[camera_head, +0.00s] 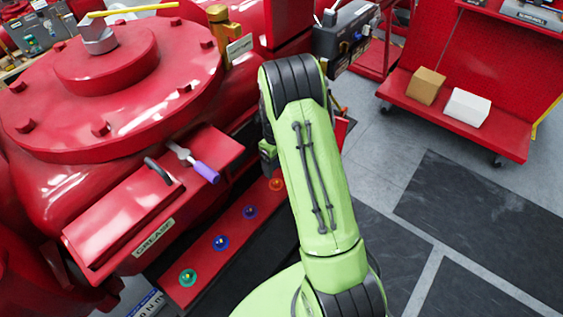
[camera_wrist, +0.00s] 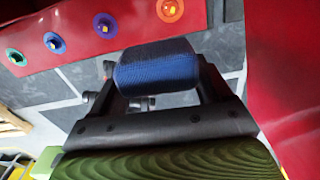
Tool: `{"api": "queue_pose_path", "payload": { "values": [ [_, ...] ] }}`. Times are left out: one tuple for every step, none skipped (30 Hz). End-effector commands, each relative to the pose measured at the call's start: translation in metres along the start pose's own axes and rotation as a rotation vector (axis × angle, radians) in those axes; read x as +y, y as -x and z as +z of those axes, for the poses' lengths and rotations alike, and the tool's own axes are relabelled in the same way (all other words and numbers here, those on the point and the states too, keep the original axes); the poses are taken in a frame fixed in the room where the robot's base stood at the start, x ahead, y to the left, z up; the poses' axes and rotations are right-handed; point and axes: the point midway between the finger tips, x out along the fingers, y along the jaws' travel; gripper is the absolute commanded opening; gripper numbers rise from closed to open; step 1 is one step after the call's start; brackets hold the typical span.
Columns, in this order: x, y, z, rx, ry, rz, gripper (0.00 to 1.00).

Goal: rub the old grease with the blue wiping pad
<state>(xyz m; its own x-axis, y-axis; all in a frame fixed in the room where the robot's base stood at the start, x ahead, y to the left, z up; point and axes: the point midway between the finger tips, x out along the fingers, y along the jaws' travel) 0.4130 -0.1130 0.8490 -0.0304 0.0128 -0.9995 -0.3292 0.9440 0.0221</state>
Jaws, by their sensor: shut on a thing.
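The blue wiping pad (camera_wrist: 157,67) is at the centre of the wrist view, between the dark fingers of my gripper (camera_wrist: 158,80). My gripper is shut on it. In the head view my green arm reaches forward and hides most of the gripper and the pad. No patch of old grease can be made out in either view. A box labelled GREASE (camera_head: 125,215) with a closed red lid and dark handle is on the red machine, left of my arm.
A purple-handled tool (camera_head: 195,163) lies beside the lid. A red strip with several coloured round fittings (camera_head: 221,243) runs below; it also shows in the wrist view (camera_wrist: 55,43). A red cart (camera_head: 455,112) with two boxes stands at right. Floor (camera_head: 480,215) there is clear.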

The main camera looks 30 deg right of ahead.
Motion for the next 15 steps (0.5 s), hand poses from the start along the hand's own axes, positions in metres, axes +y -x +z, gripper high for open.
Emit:
{"api": "queue_pose_path", "payload": {
  "values": [
    [0.006, 0.02, 0.044, -0.111, 0.072, -0.026, 0.43],
    [0.006, 0.02, 0.044, -0.111, 0.073, -0.026, 0.43],
    [0.005, 0.02, 0.042, -0.111, 0.073, -0.026, 0.43],
    [0.005, 0.019, 0.04, -0.111, 0.072, -0.026, 0.43],
    [0.005, 0.019, 0.037, -0.11, 0.072, -0.025, 0.43],
    [0.005, 0.018, 0.032, -0.11, 0.072, -0.025, 0.43],
    [0.004, 0.018, 0.029, -0.111, 0.073, -0.026, 0.43],
    [0.004, 0.018, 0.025, -0.111, 0.073, -0.026, 0.43],
    [0.004, 0.018, 0.021, -0.11, 0.073, -0.026, 0.43],
    [0.004, 0.018, 0.017, -0.11, 0.073, -0.026, 0.43],
    [0.003, 0.018, 0.014, -0.11, 0.074, -0.026, 0.43],
    [0.003, 0.018, 0.009, -0.111, 0.074, -0.027, 0.43],
    [0.003, 0.018, 0.006, -0.11, 0.074, -0.027, 0.43],
    [0.003, 0.017, 0.002, -0.11, 0.073, -0.026, 0.43],
    [0.002, 0.017, -0.002, -0.111, 0.073, -0.028, 0.43]
  ]
}}
